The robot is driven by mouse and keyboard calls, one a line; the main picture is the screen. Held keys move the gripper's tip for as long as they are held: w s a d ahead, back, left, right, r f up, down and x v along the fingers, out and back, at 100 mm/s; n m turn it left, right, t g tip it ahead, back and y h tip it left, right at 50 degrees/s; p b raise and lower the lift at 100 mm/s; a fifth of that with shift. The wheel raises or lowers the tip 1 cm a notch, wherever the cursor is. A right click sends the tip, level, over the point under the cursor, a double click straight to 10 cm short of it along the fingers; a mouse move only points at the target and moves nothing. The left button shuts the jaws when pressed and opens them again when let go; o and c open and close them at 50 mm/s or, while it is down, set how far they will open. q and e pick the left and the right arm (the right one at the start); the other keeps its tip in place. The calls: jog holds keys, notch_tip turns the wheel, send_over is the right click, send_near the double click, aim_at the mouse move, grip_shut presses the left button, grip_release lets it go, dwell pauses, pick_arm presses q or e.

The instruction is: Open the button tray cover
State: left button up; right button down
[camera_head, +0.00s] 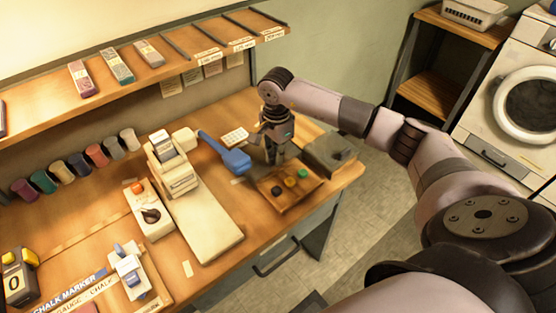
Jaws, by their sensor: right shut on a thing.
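The button tray (262,188) is a shallow wooden tray near the front right edge of the workbench. A black, a green and a yellow round button show in it. My right gripper (271,160) reaches in from the right and points down at the tray's back left edge. It is shut on a small part there, which seems to be the button tray cover. The fingers hide the gripped part, and I cannot make out the cover's outline or how far it is open. My left gripper is not in view.
A dark grey box (330,153) stands close right of the tray. A blue paddle-like tool (232,160) and a white card (234,136) lie left of my gripper. A cream sewing machine (208,225) stands farther left. A shelf (160,68) overhangs the back.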

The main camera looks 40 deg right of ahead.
jog(key=shift+w+f, duration=0.2)
jog(key=shift+s, duration=0.2)
jog(key=c, duration=1.9)
grip_release()
jog(key=shift+s+r, duration=0.25)
jog(key=shift+s, duration=0.25)
jog(key=shift+o, duration=0.9)
jog(key=shift+w, duration=0.1)
jog(key=shift+o, duration=0.2)
jog(key=shift+r, duration=0.25)
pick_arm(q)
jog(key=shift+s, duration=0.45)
pick_arm(e)
notch_tip(320, 180, up, 12)
jog(key=shift+f, duration=0.25)
